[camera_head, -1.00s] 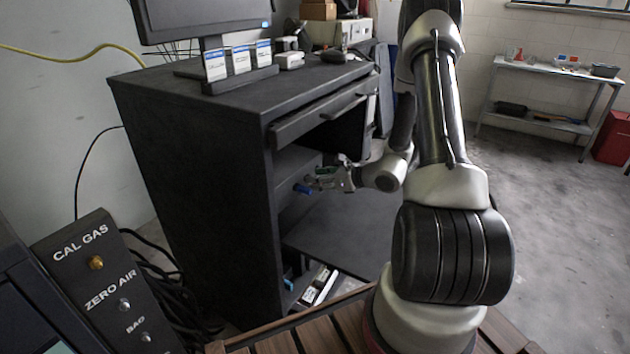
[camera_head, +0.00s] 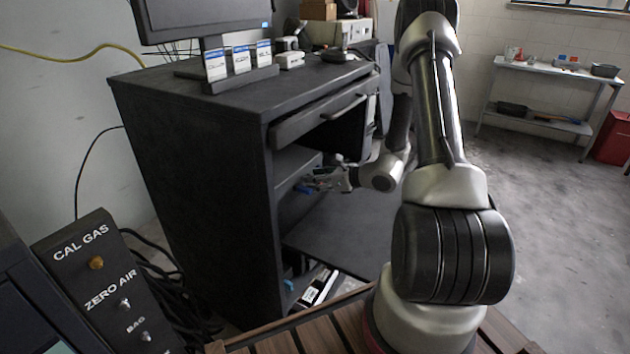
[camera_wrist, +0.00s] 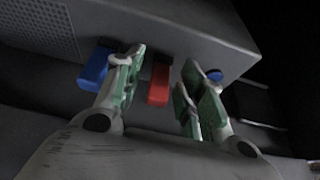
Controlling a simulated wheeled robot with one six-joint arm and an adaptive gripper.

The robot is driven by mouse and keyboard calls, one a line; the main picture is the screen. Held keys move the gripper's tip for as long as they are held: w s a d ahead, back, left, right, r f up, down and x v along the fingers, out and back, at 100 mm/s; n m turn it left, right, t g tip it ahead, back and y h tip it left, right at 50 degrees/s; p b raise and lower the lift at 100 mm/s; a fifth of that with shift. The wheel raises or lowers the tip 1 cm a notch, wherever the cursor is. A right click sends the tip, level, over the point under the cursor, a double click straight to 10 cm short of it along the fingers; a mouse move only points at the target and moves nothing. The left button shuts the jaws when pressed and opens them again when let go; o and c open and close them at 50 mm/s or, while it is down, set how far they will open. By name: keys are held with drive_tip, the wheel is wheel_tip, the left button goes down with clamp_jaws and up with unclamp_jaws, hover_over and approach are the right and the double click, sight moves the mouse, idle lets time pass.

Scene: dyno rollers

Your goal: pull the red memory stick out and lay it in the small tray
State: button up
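The red memory stick (camera_wrist: 159,84) sticks out of the front face of a dark grey box (camera_wrist: 180,30) in the wrist view. My gripper (camera_wrist: 160,85) is open, with one finger on each side of the red stick. Gaps show between the stick and both fingers. A blue stick (camera_wrist: 97,68) is plugged in to the left, outside the left finger. In the head view my gripper (camera_head: 312,184) reaches into the desk's open compartment, and the red stick cannot be made out there. I cannot identify the small tray for certain in either view.
The black desk (camera_head: 190,190) surrounds the arm's reach, with a drawer (camera_head: 320,120) above the gripper and a lower shelf (camera_head: 345,235) below. White and black items (camera_head: 319,287) lie low at the desk's front.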

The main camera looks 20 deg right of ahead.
clamp_jaws()
drive_tip(key=shift+s+d, duration=0.55)
drive_tip(key=shift+s, duration=0.25)
drive_tip(key=shift+s+d, duration=0.6)
drive_tip(key=shift+s, duration=0.25)
drive_tip(key=shift+s+d, duration=0.55)
drive_tip(key=shift+s, duration=0.25)
drive_tip(key=shift+s, duration=0.1)
